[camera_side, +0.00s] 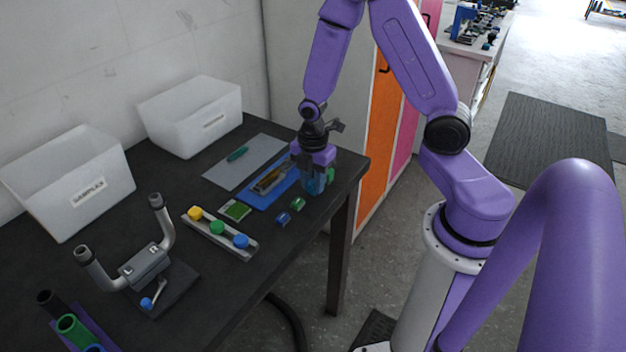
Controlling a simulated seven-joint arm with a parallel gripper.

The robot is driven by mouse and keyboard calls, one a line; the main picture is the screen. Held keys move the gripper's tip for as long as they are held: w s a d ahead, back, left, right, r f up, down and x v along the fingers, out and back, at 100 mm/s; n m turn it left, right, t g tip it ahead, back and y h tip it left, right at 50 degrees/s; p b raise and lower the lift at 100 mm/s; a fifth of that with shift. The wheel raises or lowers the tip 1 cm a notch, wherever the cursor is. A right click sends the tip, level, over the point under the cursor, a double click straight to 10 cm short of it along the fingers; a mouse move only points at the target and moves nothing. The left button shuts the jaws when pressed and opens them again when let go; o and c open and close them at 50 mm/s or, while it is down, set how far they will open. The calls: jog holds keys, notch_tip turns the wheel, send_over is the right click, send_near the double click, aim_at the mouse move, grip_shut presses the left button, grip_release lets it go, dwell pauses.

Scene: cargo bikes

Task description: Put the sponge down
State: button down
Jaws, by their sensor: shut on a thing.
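My gripper (313,170) points down near the table's right corner. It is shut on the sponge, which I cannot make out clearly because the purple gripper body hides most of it. I cannot tell whether either touches what I hold. A flat green pad with a pale border (236,210) lies on the table, left of my gripper.
A blue mat (259,202) with a tan-and-grey tool lies left of my gripper, beside a grey mat (224,171). Small green and blue pieces (290,211) lie near the front edge. A button strip (218,234), a handlebar stand (147,268) and two white bins (190,118) stand further left.

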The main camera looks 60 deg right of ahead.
aim_at(313, 182)
jog(key=shift+f, duration=0.2)
jog(key=c, duration=0.8)
grip_release()
jog(key=shift+r, duration=0.1)
notch_tip(313, 182, up, 12)
jog(key=shift+s+a+r+m, duration=0.9)
jog(key=shift+s+a, duration=0.6)
jog(key=shift+s, duration=1.8)
jog(key=shift+s+a+r+m, duration=0.85)
jog(key=shift+s+a, duration=0.7)
jog(key=shift+s, duration=1.7)
jog(key=shift+s+a+r+m, duration=0.9)
jog(key=shift+s+a, duration=0.6)
jog(key=shift+s, duration=1.8)
jog(key=shift+f, duration=0.1)
